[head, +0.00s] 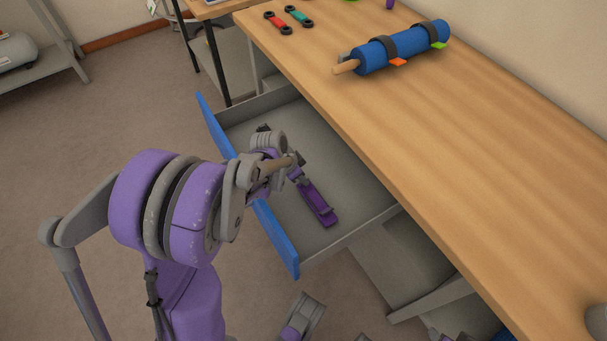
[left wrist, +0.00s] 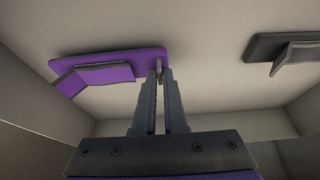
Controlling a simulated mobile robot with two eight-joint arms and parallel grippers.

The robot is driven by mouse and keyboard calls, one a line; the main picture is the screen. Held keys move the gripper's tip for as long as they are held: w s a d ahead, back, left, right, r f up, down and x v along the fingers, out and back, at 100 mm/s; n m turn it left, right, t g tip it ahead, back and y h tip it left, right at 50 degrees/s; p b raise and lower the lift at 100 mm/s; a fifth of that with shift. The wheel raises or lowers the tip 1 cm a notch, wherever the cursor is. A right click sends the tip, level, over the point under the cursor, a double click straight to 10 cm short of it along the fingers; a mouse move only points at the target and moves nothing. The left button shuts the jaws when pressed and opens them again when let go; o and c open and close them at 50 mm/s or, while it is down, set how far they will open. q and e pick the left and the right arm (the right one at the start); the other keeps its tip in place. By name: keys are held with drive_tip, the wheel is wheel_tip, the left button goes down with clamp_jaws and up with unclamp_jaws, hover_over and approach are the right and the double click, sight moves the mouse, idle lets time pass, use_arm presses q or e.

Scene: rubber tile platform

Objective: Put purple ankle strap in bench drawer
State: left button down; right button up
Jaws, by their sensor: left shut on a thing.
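The purple ankle strap (head: 319,206) is inside the open bench drawer (head: 345,238), low over its grey floor; I cannot tell whether it fully rests there. My left gripper (head: 297,177) reaches down into the drawer and is shut on one end of the strap. In the left wrist view the fingertips (left wrist: 160,74) pinch the edge of the purple strap (left wrist: 110,68). The drawer has a blue front (head: 277,238) and is pulled out from under the bench.
A dark grey strap (left wrist: 282,46) also lies in the drawer. The wooden bench top (head: 440,150) overhangs it at the right. On the bench are a blue roller (head: 405,47) with dark straps, and red (head: 278,22) and teal (head: 298,16) dumbbell-shaped things.

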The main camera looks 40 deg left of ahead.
use_arm(q)
drive_tip(key=shift+f, duration=0.3)
drive_tip(key=shift+f+b, duration=0.35)
drive_tip(key=shift+f, duration=0.1)
drive_tip(key=c, duration=0.9)
unclamp_jaws()
drive_tip(key=shift+r+p, duration=2.6)
drive_tip(key=shift+r, duration=1)
